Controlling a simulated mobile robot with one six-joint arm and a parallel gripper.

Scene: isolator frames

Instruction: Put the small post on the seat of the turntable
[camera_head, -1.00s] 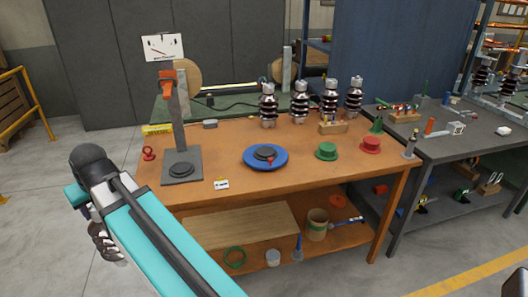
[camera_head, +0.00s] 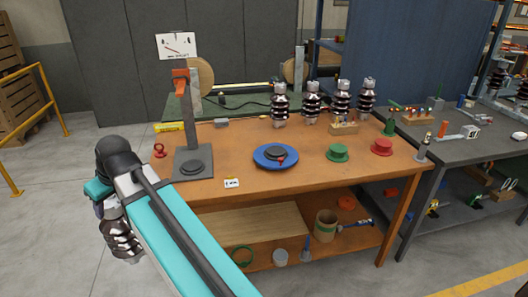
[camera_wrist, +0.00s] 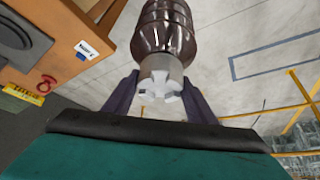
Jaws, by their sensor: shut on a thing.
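My gripper (camera_wrist: 160,88) is shut on the pale metal end cap of a dark brown ribbed post (camera_wrist: 166,30). In the head view this post (camera_head: 122,240) hangs beside my arm at the lower left, off the table's left side and above the floor. The turntable (camera_head: 262,163) is a blue disc with a dark round seat (camera_head: 275,153) and a small red mark, in the middle of the orange-brown table. The seat is empty. My gripper's fingers are hidden in the head view.
Several similar posts (camera_head: 280,105) stand at the table's back edge. A grey press-like stand (camera_head: 192,165), a red ring (camera_head: 159,150), a green cap (camera_head: 338,153) and a red cap (camera_head: 381,147) are around the turntable. Bare tabletop (camera_head: 300,180) lies in front.

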